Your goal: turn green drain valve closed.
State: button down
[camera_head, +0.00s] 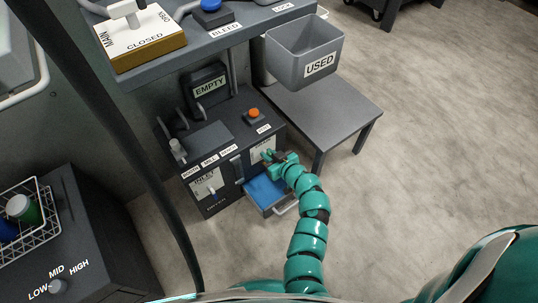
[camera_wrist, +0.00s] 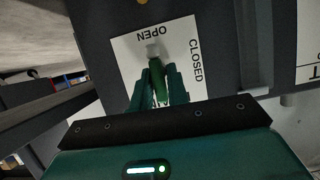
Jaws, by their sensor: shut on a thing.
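The green drain valve handle (camera_wrist: 160,92) is on a white plate (camera_wrist: 128,68) in the wrist view. The plate reads OPEN along its upper edge, upside down, and CLOSED along its right side. A light grey piece (camera_wrist: 152,50) sits at the handle's upper end. My gripper (camera_wrist: 159,76) is shut on the handle, with a finger on each side. In the head view my gripper (camera_head: 271,156) is at the white plate on the dark cabinet's front and hides most of the handle.
A blue tray (camera_head: 264,192) juts out just below my gripper. A second labelled valve plate (camera_head: 206,185) is to its left. The floor to the right is clear.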

jog(key=m, duration=0.1)
jog(key=m+y+b, duration=0.1)
jog(key=m+g+y+b, duration=0.1)
jog(key=shift+w+d+f+m, duration=0.2)
jog(key=shift+d+m, duration=0.1)
jog(key=shift+w+d+f+m+y+b, duration=0.15)
jog(key=shift+m+y+b, duration=0.65)
jog(key=shift+m, duration=0.75)
jog(key=shift+s+f+m+y+b, duration=0.1)
jog(key=shift+m+y+b, duration=0.65)
jog(key=shift+m, duration=0.85)
jog(key=shift+w+d+f+m+y+b, duration=0.15)
jog(key=shift+m+y+b, duration=0.4)
jog(key=shift+m+y, duration=0.7)
jog(key=shift+m, duration=0.5)
jog(key=c, duration=1.5)
grip_release()
jog(key=shift+a, duration=0.1)
jog(key=shift+s, duration=0.1)
